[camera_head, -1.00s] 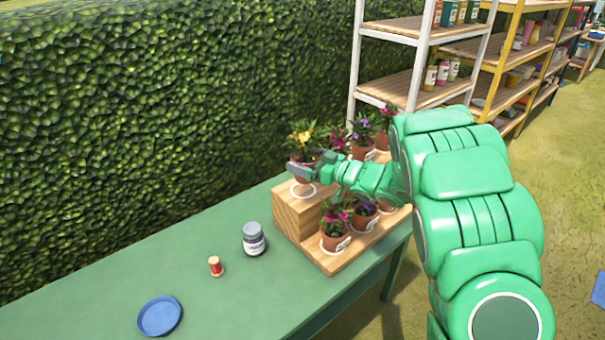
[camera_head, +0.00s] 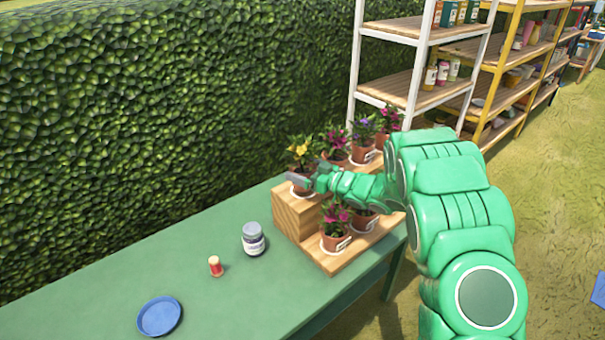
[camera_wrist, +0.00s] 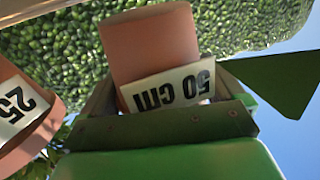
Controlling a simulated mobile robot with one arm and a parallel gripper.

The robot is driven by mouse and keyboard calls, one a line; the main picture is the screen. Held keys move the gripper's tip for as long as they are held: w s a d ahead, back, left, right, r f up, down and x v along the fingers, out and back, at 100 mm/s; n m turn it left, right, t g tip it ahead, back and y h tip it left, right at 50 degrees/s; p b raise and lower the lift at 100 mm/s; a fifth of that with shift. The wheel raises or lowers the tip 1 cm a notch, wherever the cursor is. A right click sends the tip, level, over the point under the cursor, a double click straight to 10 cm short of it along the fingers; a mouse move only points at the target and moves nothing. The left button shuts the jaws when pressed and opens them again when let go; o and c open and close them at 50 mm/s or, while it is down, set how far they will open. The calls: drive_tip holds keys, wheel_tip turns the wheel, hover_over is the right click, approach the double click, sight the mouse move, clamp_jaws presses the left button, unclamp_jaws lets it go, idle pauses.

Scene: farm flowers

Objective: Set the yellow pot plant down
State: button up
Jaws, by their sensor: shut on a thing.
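The yellow pot plant (camera_head: 300,153) is upright at the left end of the upper step of the wooden stepped stand (camera_head: 292,217). My gripper (camera_head: 303,181) is shut on its terracotta pot, coming from the right. The pot is over the white ring on that step; I cannot tell whether its base touches the wood. In the wrist view the pot (camera_wrist: 150,45) is between the fingers, with a white "50 CM" label (camera_wrist: 168,88) upside down on it. The gripper partly hides the pot in the head view.
Pink-flowered (camera_head: 334,145) and purple-flowered (camera_head: 363,130) pots stand close to the right on the upper step. Pots with pink flowers (camera_head: 335,222) stand on the lower step. A grey jar (camera_head: 253,240), red spool (camera_head: 215,266) and blue dish (camera_head: 159,316) are on the green table (camera_head: 110,275).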

drive_tip(key=shift+f, duration=0.6)
drive_tip(key=shift+f, duration=0.1)
drive_tip(key=o, duration=1)
drive_tip(key=shift+f, duration=0.1)
drive_tip(key=shift+v, duration=3.95)
